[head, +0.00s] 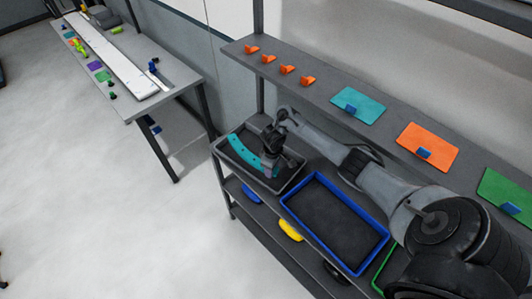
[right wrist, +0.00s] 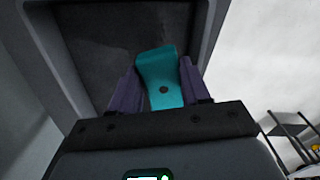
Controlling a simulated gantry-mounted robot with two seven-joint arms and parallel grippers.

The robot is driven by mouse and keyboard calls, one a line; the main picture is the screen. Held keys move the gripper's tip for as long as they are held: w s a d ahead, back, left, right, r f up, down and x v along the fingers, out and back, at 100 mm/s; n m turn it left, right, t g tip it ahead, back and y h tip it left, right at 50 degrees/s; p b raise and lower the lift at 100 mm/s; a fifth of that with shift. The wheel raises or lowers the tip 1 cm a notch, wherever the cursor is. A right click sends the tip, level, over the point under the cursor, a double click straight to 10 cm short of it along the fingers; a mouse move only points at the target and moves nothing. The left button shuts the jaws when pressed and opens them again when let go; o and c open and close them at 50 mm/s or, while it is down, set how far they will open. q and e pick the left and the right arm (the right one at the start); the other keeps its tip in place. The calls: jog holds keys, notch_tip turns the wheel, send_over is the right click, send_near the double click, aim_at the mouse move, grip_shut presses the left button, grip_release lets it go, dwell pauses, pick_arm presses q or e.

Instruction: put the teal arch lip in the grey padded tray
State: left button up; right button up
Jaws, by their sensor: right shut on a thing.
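The teal arch lip (head: 243,150) is a curved teal strip over the grey padded tray (head: 221,152) in the head view. My right gripper (head: 270,168) is shut on its near end. I cannot tell whether the lip touches the tray floor. My left gripper is not in view.
A blue-rimmed tray (head: 307,225) stands right of the grey tray on the same shelf. The upper shelf holds orange clips (head: 287,69) and teal, orange and green sheets. A lower shelf holds a blue item (head: 251,194) and a yellow one (head: 290,230). A workbench (head: 150,105) stands at left.

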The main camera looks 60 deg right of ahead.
jog(key=shift+s+d+f, duration=0.1)
jog(key=shift+s+d, duration=0.1)
jog(key=shift+d, duration=0.2)
jog(key=shift+s+d+f, duration=0.1)
jog(key=shift+d+f, duration=0.15)
jog(key=shift+f, duration=0.05)
notch_tip(320, 180, down, 3)
jog(key=shift+d+b, duration=0.1)
jog(key=shift+b, duration=0.65)
jog(key=shift+f, duration=0.7)
jog(key=o, duration=1.2)
jog(key=shift+f, duration=0.1)
jog(key=shift+r+p, duration=0.3)
jog(key=shift+r, duration=1.8)
